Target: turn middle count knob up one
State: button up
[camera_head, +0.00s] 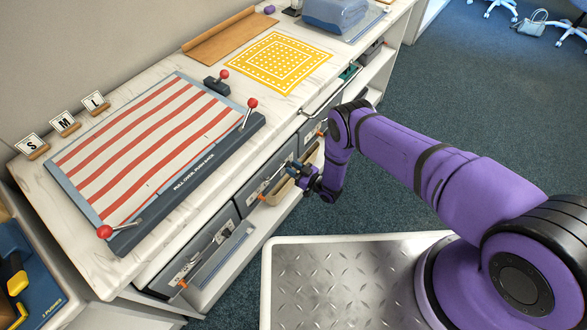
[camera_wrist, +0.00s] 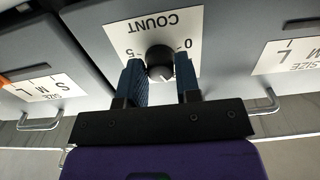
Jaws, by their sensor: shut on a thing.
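The count knob (camera_wrist: 159,62) is black and round, on a white plate (camera_wrist: 125,35) marked COUNT that appears upside down in the wrist view. My gripper (camera_wrist: 159,75) has its two blue fingers on either side of the knob and is shut on it. The fingers hide part of the plate's scale, and I cannot read the knob's setting for certain. In the head view my gripper (camera_head: 296,178) is at the middle drawer front (camera_head: 268,180) below the counter, and the knob itself is hidden there.
Size plates (camera_wrist: 290,57) and metal handles (camera_wrist: 262,103) flank the knob in the wrist view. Above is the white counter (camera_head: 60,215) with a striped folding board (camera_head: 150,145) and red-knobbed levers (camera_head: 251,103). A metal platform (camera_head: 340,285) is close below my arm.

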jog(key=shift+m, duration=4.4)
jog(key=o, duration=0.9)
jog(key=v, duration=1.1)
jog(key=shift+a, duration=0.1)
